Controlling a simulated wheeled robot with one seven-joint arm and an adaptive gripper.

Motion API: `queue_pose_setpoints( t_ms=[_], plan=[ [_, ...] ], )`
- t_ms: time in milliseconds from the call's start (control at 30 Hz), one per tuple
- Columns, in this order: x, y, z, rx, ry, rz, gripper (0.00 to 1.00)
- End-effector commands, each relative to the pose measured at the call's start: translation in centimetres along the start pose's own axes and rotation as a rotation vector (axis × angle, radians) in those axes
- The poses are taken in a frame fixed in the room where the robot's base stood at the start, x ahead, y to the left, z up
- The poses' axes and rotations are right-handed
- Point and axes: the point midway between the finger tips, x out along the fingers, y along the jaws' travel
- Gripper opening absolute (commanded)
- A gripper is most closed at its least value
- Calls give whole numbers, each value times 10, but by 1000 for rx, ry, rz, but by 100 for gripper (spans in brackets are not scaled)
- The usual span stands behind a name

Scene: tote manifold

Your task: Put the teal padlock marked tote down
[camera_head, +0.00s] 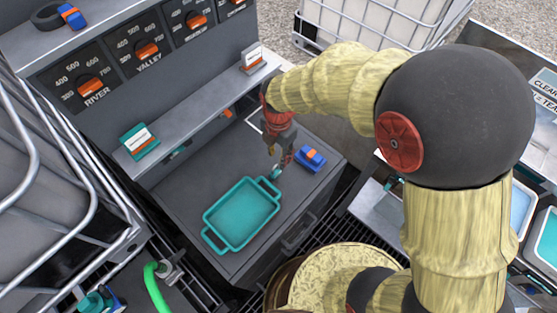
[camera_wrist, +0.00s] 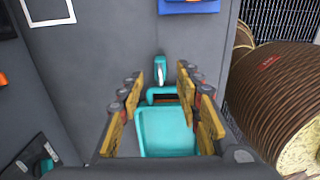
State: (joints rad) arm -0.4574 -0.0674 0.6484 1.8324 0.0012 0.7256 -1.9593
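The teal tote (camera_head: 242,215) is a shallow rectangular tray with a loop handle at each end. It looks level on the dark grey cabinet top (camera_head: 190,185), near the front edge. A small teal and pale metal piece, perhaps the padlock (camera_wrist: 160,70), shows just beyond its handle in the wrist view. My gripper (camera_head: 278,165) points down at the tote's right handle. In the wrist view its fingers (camera_wrist: 160,85) stand apart, with teal tote parts (camera_wrist: 168,130) showing between them. I see no clear contact between fingers and handle.
A blue and orange block (camera_head: 310,158) lies right of the tote. A caged tank (camera_head: 45,190) is at left. The cabinet top left of the tote is clear.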

Motion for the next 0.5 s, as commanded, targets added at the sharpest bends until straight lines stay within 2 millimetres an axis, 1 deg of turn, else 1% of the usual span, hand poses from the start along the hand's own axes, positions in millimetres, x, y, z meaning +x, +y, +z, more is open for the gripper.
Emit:
queue_pose_setpoints(
  t_ms=[33, 200, 333, 500],
  plan=[
    [-12, 0, 0, 0, -1, 2, 34],
    [-35, 0, 0, 0, 0, 1, 34],
    [-44, 0, 0, 0, 0, 0, 34],
    [-46, 0, 0, 0, 0, -1, 34]
  ],
)
